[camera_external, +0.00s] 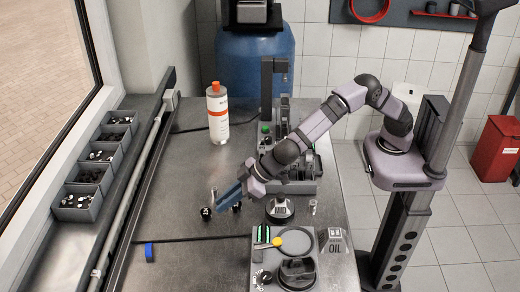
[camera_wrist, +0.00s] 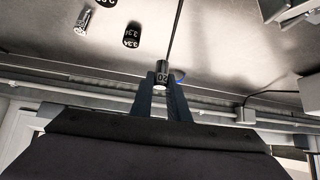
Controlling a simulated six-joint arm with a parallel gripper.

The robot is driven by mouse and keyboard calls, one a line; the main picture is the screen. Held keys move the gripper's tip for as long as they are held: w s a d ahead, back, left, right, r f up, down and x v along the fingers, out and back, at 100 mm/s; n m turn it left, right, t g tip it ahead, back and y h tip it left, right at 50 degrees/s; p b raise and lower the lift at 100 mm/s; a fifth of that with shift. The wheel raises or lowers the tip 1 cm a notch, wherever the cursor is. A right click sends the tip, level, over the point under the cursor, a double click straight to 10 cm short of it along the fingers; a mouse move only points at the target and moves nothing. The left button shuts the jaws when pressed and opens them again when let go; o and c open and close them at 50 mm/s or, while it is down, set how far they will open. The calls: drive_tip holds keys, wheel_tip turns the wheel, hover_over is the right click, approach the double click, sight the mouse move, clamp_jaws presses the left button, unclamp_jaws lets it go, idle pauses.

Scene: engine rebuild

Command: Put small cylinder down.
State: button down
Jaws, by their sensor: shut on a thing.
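In the wrist view, my gripper (camera_wrist: 160,82) is shut on a small dark cylinder (camera_wrist: 162,70) with pale digits on its side. The cylinder stands up between the two blue fingertips. In the external view, my gripper (camera_external: 224,204) reaches low over the left-middle of the metal table; I cannot make out the held cylinder there, nor whether it touches the table. Other small cylinders are apart from the gripper in the wrist view: a silver one (camera_wrist: 83,22), a dark one with digits (camera_wrist: 131,36), and a dark one cut by the top edge (camera_wrist: 107,2).
A white bottle (camera_external: 218,114) stands at the back. A grey tray (camera_external: 307,236) with parts is at front right, a dark funnel-like part (camera_external: 280,209) behind it. Grey bins (camera_external: 76,213) line the left.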

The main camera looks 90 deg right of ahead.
drive_tip(key=s+d+r+m+h+p, duration=0.1)
drive_tip(key=s+d+r, duration=0.2)
drive_tip(key=d, duration=0.5)
drive_tip(key=s+d+r+m+p, duration=0.1)
drive_tip(key=s+d+r, duration=0.1)
drive_tip(key=d, duration=0.6)
drive_tip(key=s+d+r+h, duration=0.1)
drive_tip(key=s+d+r, duration=0.2)
drive_tip(key=d, duration=0.5)
drive_tip(key=s+d+f+m+h+b, duration=0.1)
drive_tip(key=s+d+f+m+b, duration=0.1)
drive_tip(key=s+d+f, duration=0.5)
drive_tip(key=shift+s+d+f+m+h, duration=0.15)
drive_tip(key=shift+s+f+m+h, duration=0.25)
drive_tip(key=shift+s, duration=0.75)
